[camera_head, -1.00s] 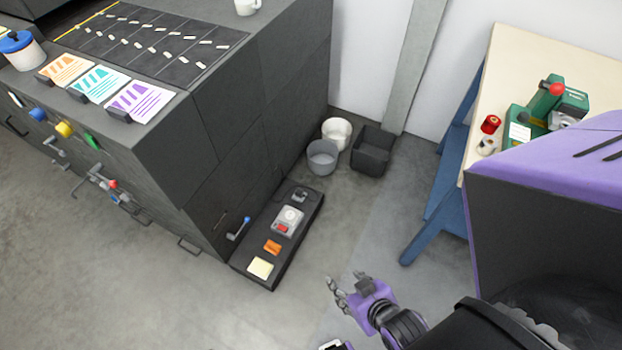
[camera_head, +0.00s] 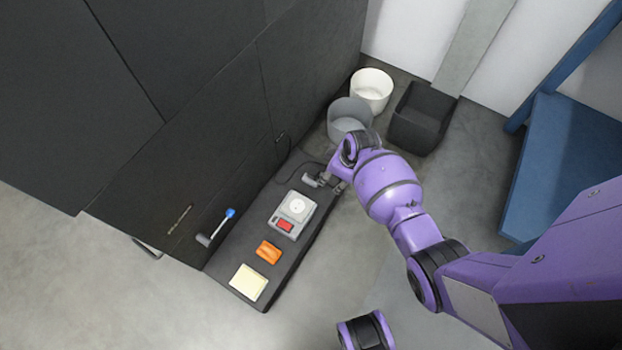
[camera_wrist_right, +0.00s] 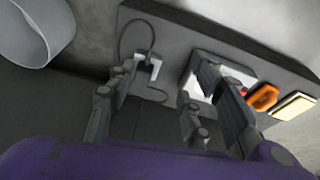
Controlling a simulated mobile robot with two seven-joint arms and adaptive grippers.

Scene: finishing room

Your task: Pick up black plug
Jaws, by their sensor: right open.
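The black plug (camera_head: 310,180) lies at the far end of the dark low platform (camera_head: 236,262), with a thin dark cable looping from it toward the cabinet. It looks dark grey in the light. My right gripper (camera_head: 333,183) is low at the platform's right edge, beside the plug. In the right wrist view, the gripper (camera_wrist_right: 165,85) is open, its fingers spread on either side of the plug area. The plug (camera_wrist_right: 150,68) shows near the left finger, partly hidden by it; I cannot tell whether they touch.
A grey socket box with a red switch (camera_head: 293,212), an orange block (camera_head: 268,251) and a pale yellow pad (camera_head: 248,282) lie along the platform. A grey bin (camera_head: 349,118), a white bin (camera_head: 372,88) and a black bin (camera_head: 421,118) stand behind. The dark cabinet (camera_head: 200,100) borders the left.

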